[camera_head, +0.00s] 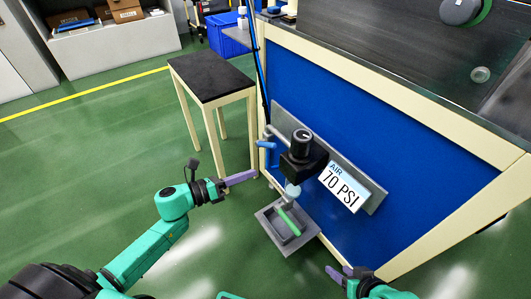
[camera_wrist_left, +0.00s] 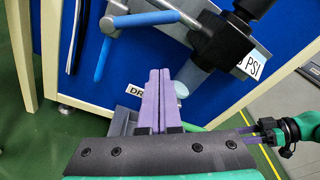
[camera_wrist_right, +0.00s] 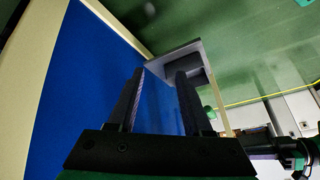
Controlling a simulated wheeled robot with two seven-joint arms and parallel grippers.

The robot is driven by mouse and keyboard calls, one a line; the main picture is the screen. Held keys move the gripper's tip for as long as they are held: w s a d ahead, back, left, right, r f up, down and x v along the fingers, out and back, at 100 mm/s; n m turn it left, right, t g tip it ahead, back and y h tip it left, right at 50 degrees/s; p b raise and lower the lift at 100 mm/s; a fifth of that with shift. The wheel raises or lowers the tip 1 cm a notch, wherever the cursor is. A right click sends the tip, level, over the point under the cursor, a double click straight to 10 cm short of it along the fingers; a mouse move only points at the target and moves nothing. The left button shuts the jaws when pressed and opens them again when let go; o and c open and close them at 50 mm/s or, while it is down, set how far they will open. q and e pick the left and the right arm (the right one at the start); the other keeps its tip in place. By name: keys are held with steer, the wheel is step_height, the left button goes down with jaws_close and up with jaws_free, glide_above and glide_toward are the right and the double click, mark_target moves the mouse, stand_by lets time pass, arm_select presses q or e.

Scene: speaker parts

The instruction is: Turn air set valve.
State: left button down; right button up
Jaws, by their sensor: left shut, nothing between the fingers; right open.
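The air set (camera_head: 302,158), a black regulator with a round knob, is mounted on a grey strip on the blue panel. Left of it is a valve with a blue handle (camera_head: 267,145); blue parts also show in the left wrist view (camera_wrist_left: 101,60). A green handle (camera_head: 289,222) is below, over a grey tray (camera_head: 272,232). My left gripper (camera_head: 255,174) is shut and empty, below and left of the blue handle, apart from it. Its purple fingers lie together in the left wrist view (camera_wrist_left: 160,72). My right gripper (camera_head: 338,272) is open and empty, low, right of the tray.
A sign reading AIR 70 PSI (camera_head: 345,187) is right of the regulator. A small black-topped table (camera_head: 210,76) stands left of the panel. The bench's cream frame (camera_head: 400,95) edges the blue panel. Green floor (camera_head: 90,170) is clear on the left.

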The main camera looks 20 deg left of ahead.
mark_target(266, 145)
arm_select(q)
steer(key=w+d+r, duration=0.2)
steer(key=w+d, duration=0.1)
steer(key=w, duration=0.4)
steer(key=shift+d+r+b, duration=0.15)
steer(key=shift+d+b, duration=0.15)
steer(key=shift+d, duration=0.05)
arm_select(e)
steer(key=shift+w+a+f+t+y, duration=0.2)
steer(key=shift+a+f+t, duration=0.1)
steer(key=shift+a, duration=0.2)
steer(key=shift+w+a+f+t+y, duration=0.2)
steer(key=shift+a+f, duration=0.1)
steer(key=shift+a, duration=0.15)
steer(key=shift+s, duration=0.1)
